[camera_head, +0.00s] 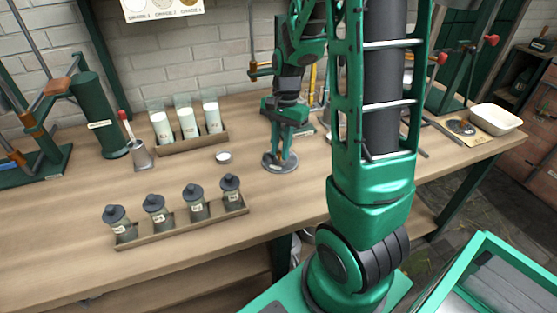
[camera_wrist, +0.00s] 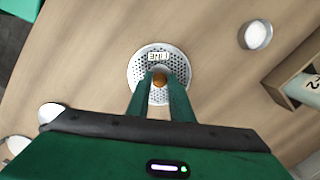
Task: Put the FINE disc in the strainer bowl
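The FINE disc (camera_wrist: 145,66) is a round, perforated, pale metal disc with a FINE label and a brown knob at its middle. In the head view the disc (camera_head: 281,162) is at the bench top, below my gripper (camera_head: 282,152). In the wrist view my gripper (camera_wrist: 159,78) has a finger on each side of the knob, close against it, and looks shut on it. I cannot tell whether the disc touches the bench. No strainer bowl is clearly identifiable; a cream rectangular bowl (camera_head: 496,119) stands at the bench's right end.
A rack of several lidded jars (camera_head: 185,223) stands at front left. A tray of white containers (camera_head: 190,143) is behind. A small white dish (camera_head: 223,157) is left of my gripper. My arm hides part of the bench.

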